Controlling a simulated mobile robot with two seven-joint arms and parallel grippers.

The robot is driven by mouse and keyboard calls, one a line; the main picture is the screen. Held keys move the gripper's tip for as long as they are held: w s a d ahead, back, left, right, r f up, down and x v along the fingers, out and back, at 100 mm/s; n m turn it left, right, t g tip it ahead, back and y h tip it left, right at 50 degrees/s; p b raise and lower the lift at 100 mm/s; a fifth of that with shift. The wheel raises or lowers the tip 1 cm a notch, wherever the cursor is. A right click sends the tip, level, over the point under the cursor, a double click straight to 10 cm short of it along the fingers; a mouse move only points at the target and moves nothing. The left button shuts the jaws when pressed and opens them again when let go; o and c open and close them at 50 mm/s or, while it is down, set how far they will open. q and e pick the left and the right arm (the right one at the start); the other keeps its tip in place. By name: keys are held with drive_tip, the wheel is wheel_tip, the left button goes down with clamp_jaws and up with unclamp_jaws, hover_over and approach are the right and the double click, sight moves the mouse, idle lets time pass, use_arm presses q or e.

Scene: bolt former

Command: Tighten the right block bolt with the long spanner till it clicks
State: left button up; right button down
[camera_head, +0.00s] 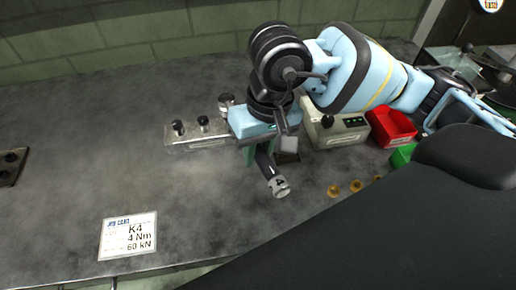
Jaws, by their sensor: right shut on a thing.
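A pale metal block (197,146) lies on the bench left of centre with dark-headed bolts standing on it. Two bolts show clearly, one at left (179,127) and one in the middle (203,122); a taller dark-topped piece (226,101) stands at its right end. My right gripper (260,150) is at the block's right end, shut on the long spanner (266,168). The spanner's dark handle and grey end point toward the front. The spanner's head, and whether it sits on the right bolt, are hidden by my gripper. My left gripper is out of view.
A grey-green box with a display (341,134), a red bin (391,128) and a green bin (402,155) stand to the right. Brass rings (334,190) lie in front. A K4 card (128,236) lies at front left. The left bench is mostly clear.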

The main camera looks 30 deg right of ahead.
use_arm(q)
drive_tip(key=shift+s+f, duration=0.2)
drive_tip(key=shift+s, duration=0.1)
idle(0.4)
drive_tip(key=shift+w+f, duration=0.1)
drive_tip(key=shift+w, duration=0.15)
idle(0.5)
use_arm(e)
drive_tip(key=shift+f+b, duration=0.4)
drive_tip(key=shift+b, duration=0.1)
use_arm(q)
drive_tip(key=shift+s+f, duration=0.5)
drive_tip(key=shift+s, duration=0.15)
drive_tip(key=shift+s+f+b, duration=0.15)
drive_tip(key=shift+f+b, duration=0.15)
use_arm(e)
drive_tip(key=shift+f, duration=0.35)
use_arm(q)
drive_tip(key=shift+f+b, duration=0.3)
use_arm(e)
drive_tip(key=shift+f, duration=0.4)
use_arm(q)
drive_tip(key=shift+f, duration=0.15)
use_arm(e)
drive_tip(key=shift+f, duration=0.1)
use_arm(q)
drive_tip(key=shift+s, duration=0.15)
